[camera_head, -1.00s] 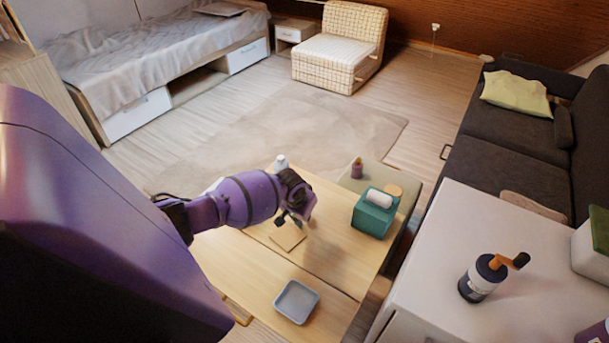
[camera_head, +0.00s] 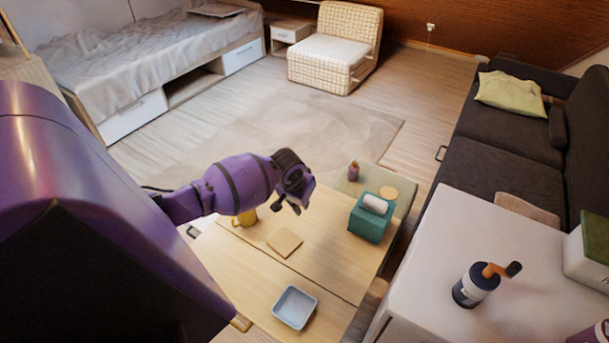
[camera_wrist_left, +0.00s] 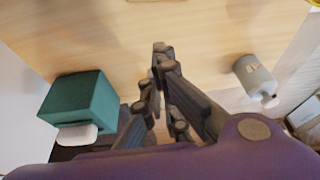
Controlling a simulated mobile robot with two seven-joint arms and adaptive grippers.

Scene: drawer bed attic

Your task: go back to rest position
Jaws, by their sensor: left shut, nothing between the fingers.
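My left gripper (camera_head: 287,208) is purple with dark fingers and hangs in the air over the wooden table (camera_head: 222,262). In the left wrist view its fingers (camera_wrist_left: 161,58) are shut with nothing between them. It is apart from the teal tissue box (camera_head: 369,222), which stands to its right. A yellow mug (camera_head: 246,217) is partly hidden behind my left arm. My right gripper is not in view.
A square wooden piece (camera_head: 285,242) and a grey-blue tray (camera_head: 294,307) lie on the table. A small bottle (camera_head: 353,171) stands beyond it. A grey bottle (camera_wrist_left: 254,76) shows in the wrist view.

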